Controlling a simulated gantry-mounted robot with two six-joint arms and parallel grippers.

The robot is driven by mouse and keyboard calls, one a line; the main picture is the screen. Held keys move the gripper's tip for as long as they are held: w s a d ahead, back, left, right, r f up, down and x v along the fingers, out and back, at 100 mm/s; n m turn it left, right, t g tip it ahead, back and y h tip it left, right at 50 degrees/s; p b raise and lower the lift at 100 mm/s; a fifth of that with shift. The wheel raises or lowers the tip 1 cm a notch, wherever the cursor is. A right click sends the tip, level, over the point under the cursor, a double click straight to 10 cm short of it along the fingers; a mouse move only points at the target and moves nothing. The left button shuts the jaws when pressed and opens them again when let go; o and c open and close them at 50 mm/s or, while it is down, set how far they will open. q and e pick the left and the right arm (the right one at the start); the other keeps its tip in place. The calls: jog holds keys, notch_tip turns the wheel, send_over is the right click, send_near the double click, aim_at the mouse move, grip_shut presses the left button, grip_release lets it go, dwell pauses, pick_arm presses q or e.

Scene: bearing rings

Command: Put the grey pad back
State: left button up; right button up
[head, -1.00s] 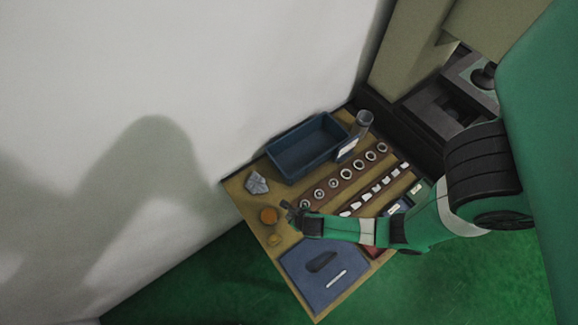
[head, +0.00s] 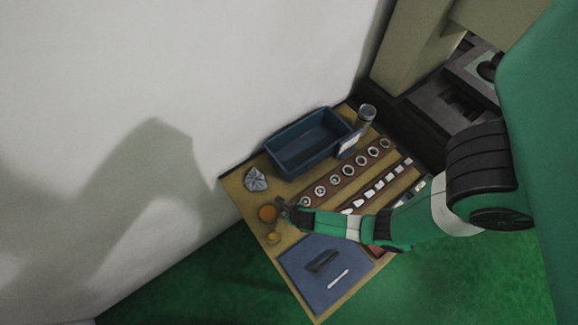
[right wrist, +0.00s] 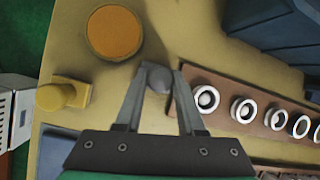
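My right gripper (right wrist: 160,76) is over the left part of the board, beside the orange disc (right wrist: 114,33). Its fingers close around a small rounded grey piece (right wrist: 157,79), which looks like the grey pad; the fingers partly cover it. In the head view my right gripper (head: 286,204) is just right of the orange disc (head: 267,213), and the grey piece is too small to make out. A yellow knobbed piece (right wrist: 58,95) stands close to the disc in the right wrist view. My left gripper is not in view.
A row of bearing rings (head: 347,170) lies on a brown strip, with white pieces on another. A blue bin (head: 307,143) and a clear jar (head: 366,115) stand at the back. A crumpled grey cloth (head: 255,180) lies at left. A blue mat (head: 310,285) holds a dark block.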

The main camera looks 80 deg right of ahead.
jog(key=o, duration=0.3)
jog(key=shift+r, duration=0.1)
jog(key=p+v, duration=0.9)
jog(key=v, duration=0.3)
